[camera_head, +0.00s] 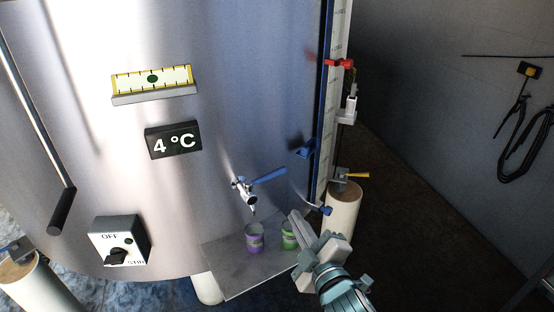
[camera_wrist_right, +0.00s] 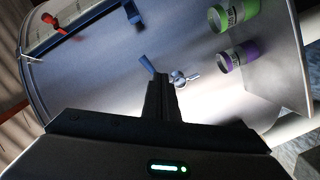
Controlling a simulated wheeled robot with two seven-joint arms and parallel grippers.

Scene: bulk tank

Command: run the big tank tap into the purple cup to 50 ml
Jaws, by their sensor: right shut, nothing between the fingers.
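The tap (camera_head: 246,192) sits low on the steel tank, with its blue lever (camera_head: 268,175) pointing to the right and slightly up. The purple cup (camera_head: 254,239) stands upright on the grey shelf below the spout; its contents cannot be made out, and I see no clear stream. My right gripper (camera_head: 295,217) is shut and empty, right of and below the lever, in front of the green cup. In the right wrist view, the shut fingers (camera_wrist_right: 160,82) point toward the tap (camera_wrist_right: 182,78) and lever (camera_wrist_right: 147,64); the purple cup (camera_wrist_right: 238,56) is to the right. My left gripper is out of view.
A green cup (camera_head: 288,236) stands right of the purple one, partly hidden by my right gripper. A sight tube (camera_head: 338,110) with a red marker (camera_head: 338,63) runs up the tank's right side. A 4 °C display (camera_head: 173,140) and a switch box (camera_head: 120,241) are to the left.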

